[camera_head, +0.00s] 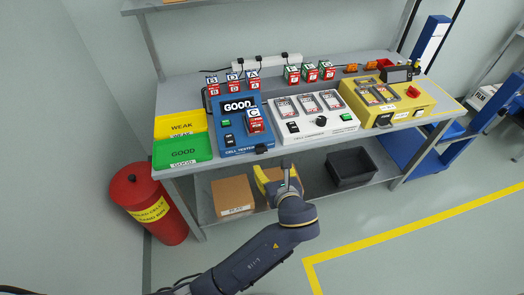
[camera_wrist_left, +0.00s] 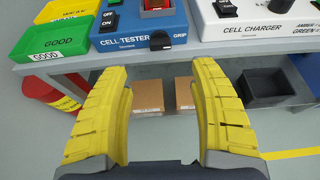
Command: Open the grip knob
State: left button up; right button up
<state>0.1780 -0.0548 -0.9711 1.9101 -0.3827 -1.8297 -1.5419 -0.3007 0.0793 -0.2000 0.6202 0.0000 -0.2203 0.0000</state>
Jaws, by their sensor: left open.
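The blue cell tester (camera_head: 230,141) stands at the front of the bench, its display reading GOOD, with a red and white cell (camera_head: 254,121) seated in it. The black grip knob (camera_head: 261,149) is on the tester's front edge, beside the word GRIP. It also shows in the left wrist view (camera_wrist_left: 160,41), ahead of my fingers. My left gripper (camera_head: 272,174) is in front of the bench edge, apart from the knob. In the left wrist view its yellow fingers (camera_wrist_left: 162,72) are spread with nothing between them. My right gripper is not in view.
A white cell charger (camera_head: 309,131) stands right of the tester, then a yellow machine (camera_head: 398,108). Yellow WEAK (camera_head: 180,125) and green GOOD (camera_head: 182,151) trays lie at left. Cardboard boxes (camera_head: 232,195) and a black bin (camera_head: 352,169) sit on the lower shelf.

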aim_at(262, 151)
pick_arm(q)
jog(key=x, duration=1.3)
jog(key=shift+a+f, duration=0.1)
jog(key=c, duration=1.2)
